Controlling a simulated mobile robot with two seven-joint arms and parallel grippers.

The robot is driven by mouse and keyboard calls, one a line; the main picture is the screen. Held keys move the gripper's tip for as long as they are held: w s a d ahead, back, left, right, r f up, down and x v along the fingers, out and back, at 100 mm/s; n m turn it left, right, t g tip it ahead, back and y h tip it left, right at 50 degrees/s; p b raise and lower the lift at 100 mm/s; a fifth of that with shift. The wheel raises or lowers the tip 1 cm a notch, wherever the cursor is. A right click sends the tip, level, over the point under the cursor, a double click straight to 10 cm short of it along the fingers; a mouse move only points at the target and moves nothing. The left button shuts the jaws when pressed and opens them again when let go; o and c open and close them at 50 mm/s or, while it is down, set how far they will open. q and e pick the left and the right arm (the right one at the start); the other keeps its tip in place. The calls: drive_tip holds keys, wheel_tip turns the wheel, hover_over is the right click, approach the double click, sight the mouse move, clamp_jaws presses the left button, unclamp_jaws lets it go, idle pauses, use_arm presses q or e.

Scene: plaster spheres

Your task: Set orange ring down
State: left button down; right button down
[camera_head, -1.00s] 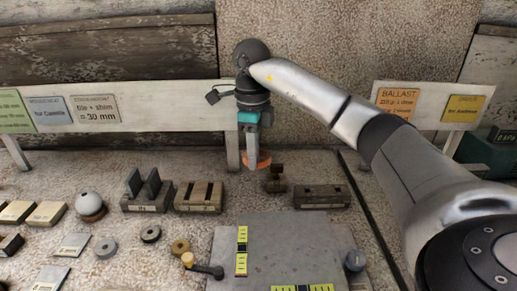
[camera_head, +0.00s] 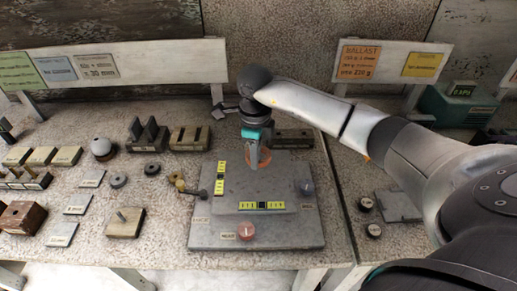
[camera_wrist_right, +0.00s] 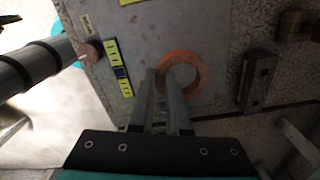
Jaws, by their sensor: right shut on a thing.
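The orange ring (camera_head: 265,157) is at the back edge of the grey plate (camera_head: 285,222) in the head view, partly hidden by my right gripper (camera_head: 255,164). My right gripper points down and is shut on the ring's rim. In the right wrist view the ring (camera_wrist_right: 203,72) shows flat-on, with the gripper (camera_wrist_right: 161,73) at its left side, one finger outside the rim and one over the hole. I cannot tell whether the ring touches the plate. My left gripper is not in view.
The plate's middle is clear.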

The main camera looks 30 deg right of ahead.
sight(256, 182)
drive_tip(key=shift+w, duration=0.1)
drive_tip(key=shift+f+b, duration=2.3)
drive_tip(key=shift+f, duration=0.5)
drive_tip(key=shift+f+b, duration=0.6)
drive_tip(key=shift+f, duration=0.15)
drive_tip(key=c, duration=0.8)
unclamp_jaws()
drive_tip(key=shift+r, duration=0.15)
drive_tip(key=shift+r+p, duration=1.55)
drive_tip(key=shift+r, duration=0.4)
